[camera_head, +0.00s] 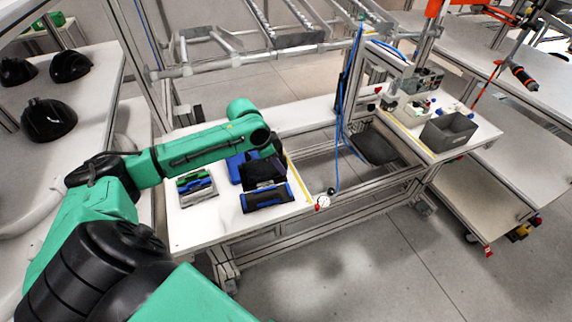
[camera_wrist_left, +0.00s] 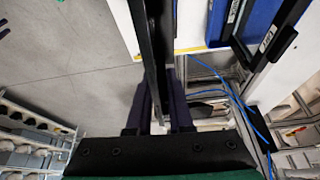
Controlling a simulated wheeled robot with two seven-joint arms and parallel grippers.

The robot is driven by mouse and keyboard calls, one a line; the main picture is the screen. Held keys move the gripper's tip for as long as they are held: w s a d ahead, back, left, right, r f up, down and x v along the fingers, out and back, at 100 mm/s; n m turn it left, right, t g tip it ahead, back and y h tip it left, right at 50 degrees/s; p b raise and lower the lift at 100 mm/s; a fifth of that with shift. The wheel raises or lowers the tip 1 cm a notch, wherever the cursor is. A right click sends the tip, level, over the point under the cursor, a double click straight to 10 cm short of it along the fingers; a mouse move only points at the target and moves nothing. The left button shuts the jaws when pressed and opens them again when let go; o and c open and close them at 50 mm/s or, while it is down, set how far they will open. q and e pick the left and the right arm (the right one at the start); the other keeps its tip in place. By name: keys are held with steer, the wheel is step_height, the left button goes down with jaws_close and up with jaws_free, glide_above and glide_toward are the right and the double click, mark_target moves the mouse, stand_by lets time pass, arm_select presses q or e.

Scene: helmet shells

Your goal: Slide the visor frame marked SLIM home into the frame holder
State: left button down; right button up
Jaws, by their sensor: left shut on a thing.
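My left gripper (camera_wrist_left: 160,88) is shut on a thin dark bar-like piece, apparently the visor frame (camera_wrist_left: 153,40), which stands between the fingers and runs up out of the left wrist view. Its marking cannot be read. In the head view the end of my left arm hangs over the white table, and a black shape (camera_head: 263,174) there may be gripper or frame. A blue and black piece (camera_head: 267,197), possibly the frame holder, lies at the table's front edge. A blue block with small labels, perhaps the same one, shows in the left wrist view (camera_wrist_left: 264,22), right of the held frame and apart from it.
The white table (camera_head: 195,232) has free room at front left. A small rack with green and blue parts (camera_head: 197,188) stands left of the holder. Blue cables (camera_head: 342,125) hang right of the table. A grey bin (camera_head: 447,131) stands further right. Black helmet shells (camera_head: 48,119) sit far left.

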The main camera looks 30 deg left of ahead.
mark_target(280, 176)
arm_select(q)
steer(key=shift+r, duration=0.1)
steer(key=shift+p, duration=0.35)
steer(key=shift+w+d+f+b, duration=0.1)
steer(key=shift+f+b, duration=1.05)
steer(key=shift+f, duration=1.85)
steer(key=shift+r+p, duration=0.15)
steer(key=shift+p, duration=0.25)
